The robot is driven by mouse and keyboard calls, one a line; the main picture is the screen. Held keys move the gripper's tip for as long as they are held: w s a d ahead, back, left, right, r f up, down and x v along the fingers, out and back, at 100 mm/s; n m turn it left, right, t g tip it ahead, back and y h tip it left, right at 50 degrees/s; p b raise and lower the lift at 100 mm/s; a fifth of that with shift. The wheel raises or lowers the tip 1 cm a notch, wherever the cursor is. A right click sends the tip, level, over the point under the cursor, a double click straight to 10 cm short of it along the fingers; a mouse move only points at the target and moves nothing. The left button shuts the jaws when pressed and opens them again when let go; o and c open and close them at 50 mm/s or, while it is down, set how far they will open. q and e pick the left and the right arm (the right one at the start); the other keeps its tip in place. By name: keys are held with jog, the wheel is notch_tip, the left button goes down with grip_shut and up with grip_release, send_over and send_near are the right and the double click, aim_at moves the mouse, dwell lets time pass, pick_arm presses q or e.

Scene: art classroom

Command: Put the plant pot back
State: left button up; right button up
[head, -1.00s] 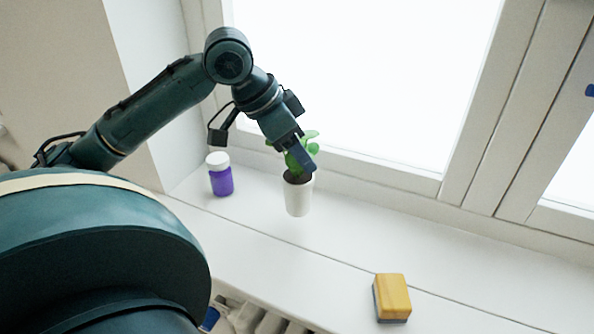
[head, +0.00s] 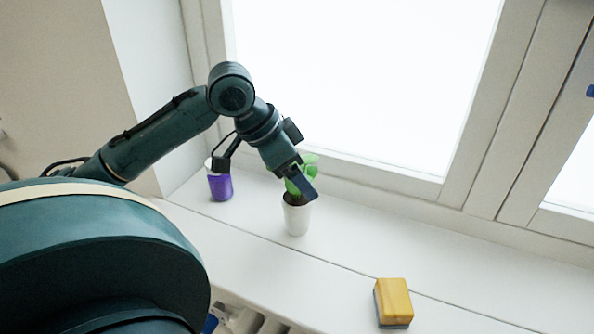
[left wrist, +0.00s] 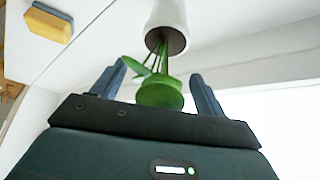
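The plant pot (head: 297,221) is a small white pot with dark soil and green leaves, upright over the windowsill; I cannot tell whether its base touches the sill. My left gripper (head: 304,190) reaches down to it from the left, its fingers around the leaves just above the rim. In the left wrist view, the fingers (left wrist: 160,72) stand on both sides of the leaves (left wrist: 160,92), with gaps visible, and the white pot (left wrist: 168,18) is just past the fingertips. The pot moves along with the gripper. My right gripper is out of view.
A yellow and blue-grey sponge block (head: 394,301) lies at the front right. The window is behind; the sill between pot and block is clear.

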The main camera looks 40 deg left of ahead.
pick_arm(q)
jog(key=shift+r, duration=0.25)
jog(key=v, duration=1.2)
jog(key=shift+b, duration=0.3)
jog(key=shift+s+f, duration=0.1)
jog(key=shift+s, duration=0.05)
